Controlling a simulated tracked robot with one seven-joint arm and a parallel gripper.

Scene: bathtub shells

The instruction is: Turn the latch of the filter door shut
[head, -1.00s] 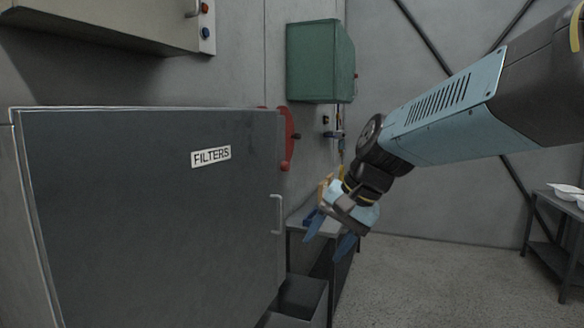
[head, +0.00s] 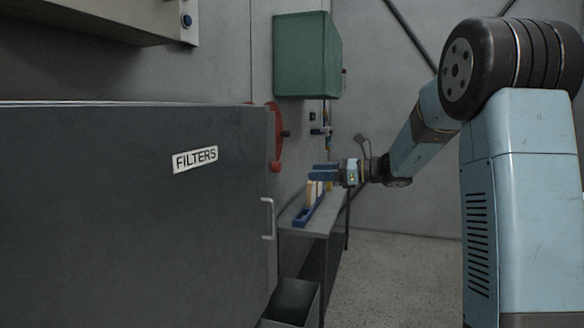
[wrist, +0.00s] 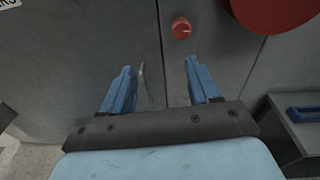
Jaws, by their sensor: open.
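The dark grey filter door (head: 130,220) with a FILTERS label fills the left of the head view. Its pale handle (head: 268,218) is near the right edge; the handle also shows in the wrist view (wrist: 144,84), partly behind a finger. In the wrist view a small red knob (wrist: 181,28), apparently the latch, sits just right of a vertical seam. My gripper (wrist: 160,66) is open and empty, its blue fingers apart below the knob and not touching it. In the head view my gripper (head: 318,173) points left, beyond the door's right edge.
A large red disc (head: 274,136) stands beyond the door edge, and right of the knob in the wrist view (wrist: 276,8). A grey bench (head: 312,224) carries a blue tray (head: 308,212). A dark bin (head: 292,302) stands below. A green box (head: 306,55) hangs above.

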